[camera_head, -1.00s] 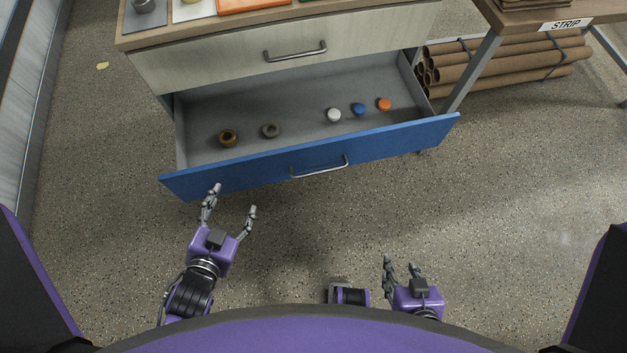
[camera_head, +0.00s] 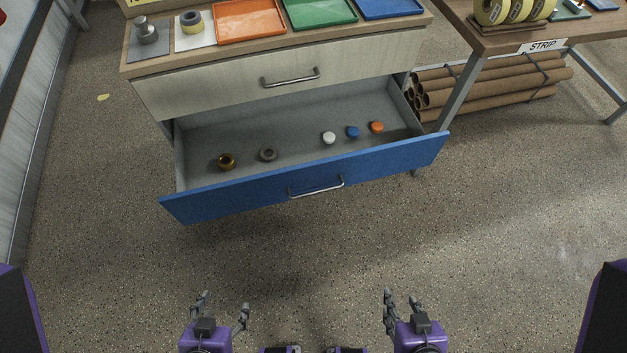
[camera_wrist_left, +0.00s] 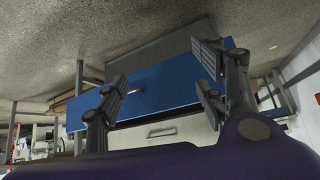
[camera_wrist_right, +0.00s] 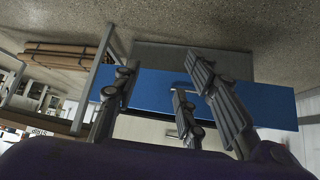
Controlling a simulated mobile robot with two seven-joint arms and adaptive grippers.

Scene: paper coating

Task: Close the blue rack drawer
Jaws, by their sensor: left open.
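The blue-fronted drawer (camera_head: 250,190) is pulled out of the cabinet, below a pale closed drawer. Its metal handle (camera_head: 316,188) is at the middle of the front. Inside lie a brown ring, a grey ring and white, blue and orange small round items. My left gripper (camera_head: 222,304) is open and empty, in front of the drawer and apart from it. My right gripper (camera_head: 402,300) is also open and empty, further right, apart from the drawer. The blue front also shows in the left wrist view (camera_wrist_left: 165,85) and the right wrist view (camera_wrist_right: 155,92).
The cabinet top holds orange (camera_head: 250,18), green (camera_head: 318,10) and blue trays. A table with a STRIP label (camera_head: 541,46) stands at the right, with brown tubes (camera_head: 500,82) beneath. The speckled floor between my grippers and the drawer is clear.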

